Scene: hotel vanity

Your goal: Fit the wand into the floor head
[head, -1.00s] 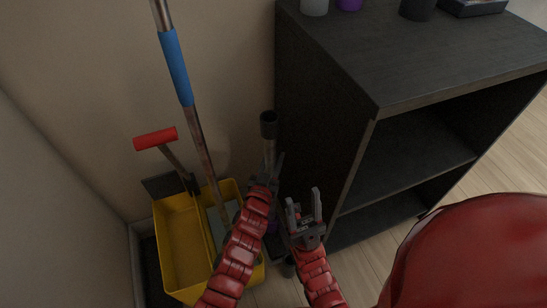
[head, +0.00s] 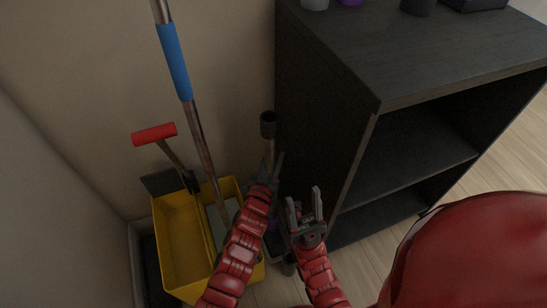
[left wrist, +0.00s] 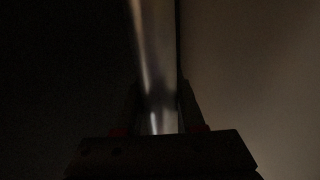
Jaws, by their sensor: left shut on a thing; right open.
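The wand (head: 269,148) is a metal tube with a black collar at its top end. It stands nearly upright in the gap between the wall and the dark cabinet. My left gripper (head: 271,174) is shut on it below the collar. In the left wrist view the shiny tube (left wrist: 155,70) runs between the fingers. My right gripper (head: 305,208) is open and empty, to the right of the wand and lower in the picture. A dark piece on the floor (head: 276,248), partly behind my arms, may be the floor head. The wand's lower end is hidden, so I cannot tell whether they touch.
A yellow bucket (head: 172,290) stands at the left, with a blue-gripped pole (head: 175,62) and a red-handled tool (head: 154,134) there. The dark cabinet (head: 325,110) closes off the right side. Cups stand on its top.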

